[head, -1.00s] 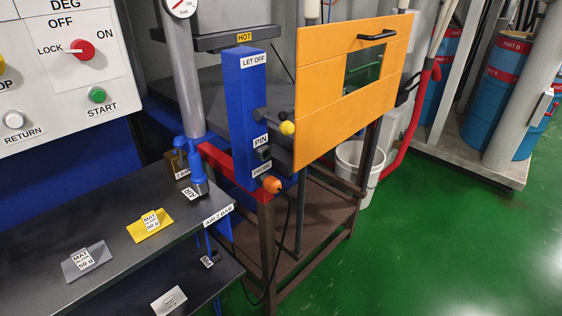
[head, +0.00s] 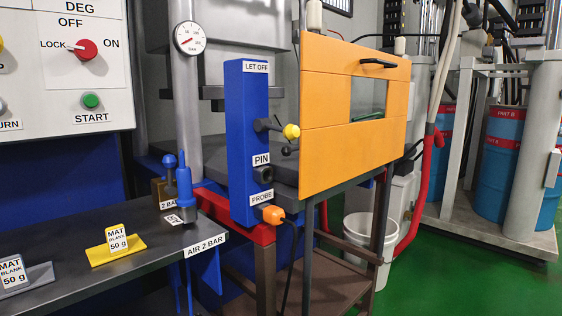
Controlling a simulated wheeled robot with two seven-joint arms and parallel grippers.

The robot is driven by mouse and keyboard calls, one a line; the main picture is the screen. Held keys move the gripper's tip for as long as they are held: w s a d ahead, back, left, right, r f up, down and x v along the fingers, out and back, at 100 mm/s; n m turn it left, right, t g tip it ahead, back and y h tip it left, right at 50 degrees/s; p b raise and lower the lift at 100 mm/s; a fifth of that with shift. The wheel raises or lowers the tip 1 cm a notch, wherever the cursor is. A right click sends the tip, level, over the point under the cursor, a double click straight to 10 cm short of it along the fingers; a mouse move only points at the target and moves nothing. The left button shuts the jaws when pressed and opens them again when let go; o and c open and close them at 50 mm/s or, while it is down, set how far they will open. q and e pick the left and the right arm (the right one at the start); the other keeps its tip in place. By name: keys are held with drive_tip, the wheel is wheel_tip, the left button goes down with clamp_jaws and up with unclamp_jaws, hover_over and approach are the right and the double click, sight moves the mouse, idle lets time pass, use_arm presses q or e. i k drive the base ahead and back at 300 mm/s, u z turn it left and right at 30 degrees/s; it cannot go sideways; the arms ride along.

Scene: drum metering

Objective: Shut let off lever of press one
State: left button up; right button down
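The let off lever (head: 290,131) is a dark arm with a yellow knob. It sticks out to the right from the upper front of a blue upright box (head: 246,165) labelled LET OFF, PIN and PROBE. A smaller dark knob (head: 286,151) shows just below it, close to the orange guard door. Whether the lever's position is open or shut, I cannot tell. Neither of my grippers is in the head view.
An orange guard door (head: 325,90) with a window stands right of the lever. A dark shelf (head: 140,240) with yellow and grey mat stands is at lower left. A white control panel (head: 60,75) is at upper left. A white bucket (head: 370,232) stands behind on green floor.

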sight(290, 132)
drive_tip(key=k, duration=0.5)
drive_tip(key=u, duration=0.5)
drive_tip(key=i, duration=0.95)
drive_tip(key=u, duration=0.25)
